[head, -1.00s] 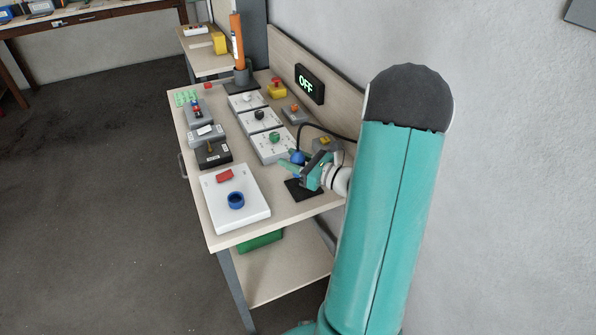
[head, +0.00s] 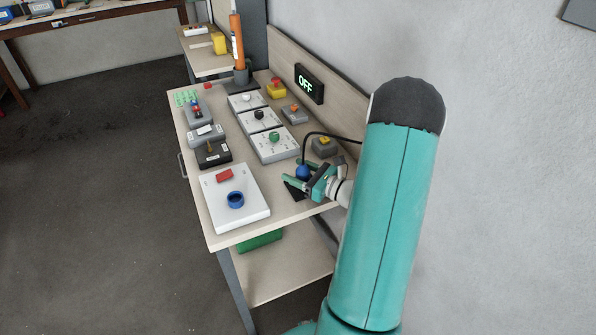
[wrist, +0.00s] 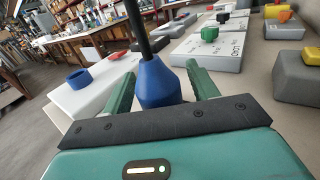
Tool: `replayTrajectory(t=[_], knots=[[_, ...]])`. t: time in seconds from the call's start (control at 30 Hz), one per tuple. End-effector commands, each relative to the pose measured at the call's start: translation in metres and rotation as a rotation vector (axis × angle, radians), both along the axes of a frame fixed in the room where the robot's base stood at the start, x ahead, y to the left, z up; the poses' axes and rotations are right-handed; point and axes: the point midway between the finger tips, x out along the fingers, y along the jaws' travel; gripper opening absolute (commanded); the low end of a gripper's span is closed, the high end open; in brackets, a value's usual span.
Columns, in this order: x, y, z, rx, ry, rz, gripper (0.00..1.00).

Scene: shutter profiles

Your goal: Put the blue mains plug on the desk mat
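In the wrist view the blue plug (wrist: 159,82) is upright between the two green fingers. My gripper (head: 297,173) reaches in from the right at the plug; in the wrist view my gripper (wrist: 160,78) looks open, with narrow gaps on both sides of the plug. The plug's lower end is hidden in the wrist view.
Panels with knobs (head: 273,143) stand behind, and a grey box with a yellow button (head: 324,147) is close behind my gripper. The cable (head: 330,134) runs toward the wall.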

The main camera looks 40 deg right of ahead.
Motion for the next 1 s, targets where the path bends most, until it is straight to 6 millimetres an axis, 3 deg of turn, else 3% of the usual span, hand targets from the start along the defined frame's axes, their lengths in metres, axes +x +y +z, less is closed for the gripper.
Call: replayTrajectory(t=[0.37, 0.8, 1.0], knots=[[-0.004, -0.001, 0.003, 0.001, 0.001, -0.002, 0.58], [-0.087, -0.026, 0.003, 0.0, 0.0, -0.004, 0.58], [-0.111, -0.033, 0.003, 0.001, 0.0, -0.002, 0.58]])
